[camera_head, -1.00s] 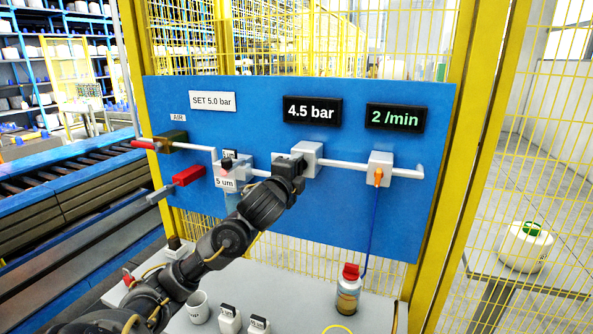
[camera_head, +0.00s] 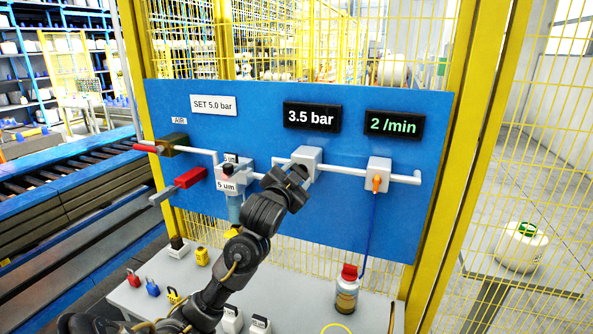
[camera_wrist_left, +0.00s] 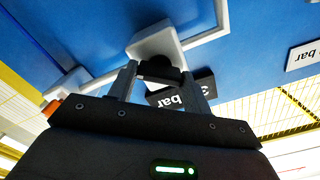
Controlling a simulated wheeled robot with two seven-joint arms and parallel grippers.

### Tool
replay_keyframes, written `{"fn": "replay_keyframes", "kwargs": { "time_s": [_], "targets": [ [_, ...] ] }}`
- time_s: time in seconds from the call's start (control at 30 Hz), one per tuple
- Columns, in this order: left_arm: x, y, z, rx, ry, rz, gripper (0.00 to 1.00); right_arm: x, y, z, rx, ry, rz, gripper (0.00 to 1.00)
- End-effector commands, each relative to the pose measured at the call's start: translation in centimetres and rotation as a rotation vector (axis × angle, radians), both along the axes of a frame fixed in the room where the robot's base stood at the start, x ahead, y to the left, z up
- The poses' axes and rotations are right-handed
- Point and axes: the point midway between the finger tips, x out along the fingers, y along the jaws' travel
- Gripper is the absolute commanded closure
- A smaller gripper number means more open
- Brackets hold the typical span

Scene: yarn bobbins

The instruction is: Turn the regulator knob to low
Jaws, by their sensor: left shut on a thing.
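The regulator is a white block (camera_head: 309,158) on the pipe of the blue panel. Its black knob (camera_wrist_left: 158,70) shows in the left wrist view, between the two fingers of my left gripper (camera_wrist_left: 158,78). In the head view my left gripper (camera_head: 291,178) is at the front of the regulator and hides the knob. The gripper is shut on the knob. The black display (camera_head: 311,117) above reads 3.5 bar. A white sign (camera_head: 213,104) reads SET 5.0 bar. My right gripper is not in view.
A filter (camera_head: 230,176) marked 5 um is left of the regulator. A white block with an orange knob (camera_head: 376,183) is on the right, under a 2 /min display (camera_head: 393,123). A red-capped bottle (camera_head: 347,290) and several padlocks stand on the grey table (camera_head: 290,288) below.

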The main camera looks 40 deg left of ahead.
Motion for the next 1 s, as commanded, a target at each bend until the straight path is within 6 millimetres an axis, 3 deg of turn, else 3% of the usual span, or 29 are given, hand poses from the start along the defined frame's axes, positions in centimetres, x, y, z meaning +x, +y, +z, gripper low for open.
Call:
{"fn": "replay_keyframes", "kwargs": {
  "time_s": [0.1, 0.5, 1.0],
  "targets": [
    [0.0, 0.0, 0.5, -0.108, -0.037, 0.001, 0.74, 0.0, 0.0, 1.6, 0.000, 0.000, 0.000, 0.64],
    [0.0, 0.0, 0.5, -0.427, -0.151, 0.001, 0.74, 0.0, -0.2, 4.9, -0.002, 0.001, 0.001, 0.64],
    [0.0, 0.0, 0.2, -0.613, -0.219, -0.002, 0.74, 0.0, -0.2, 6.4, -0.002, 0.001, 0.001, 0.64]
  ]
}}
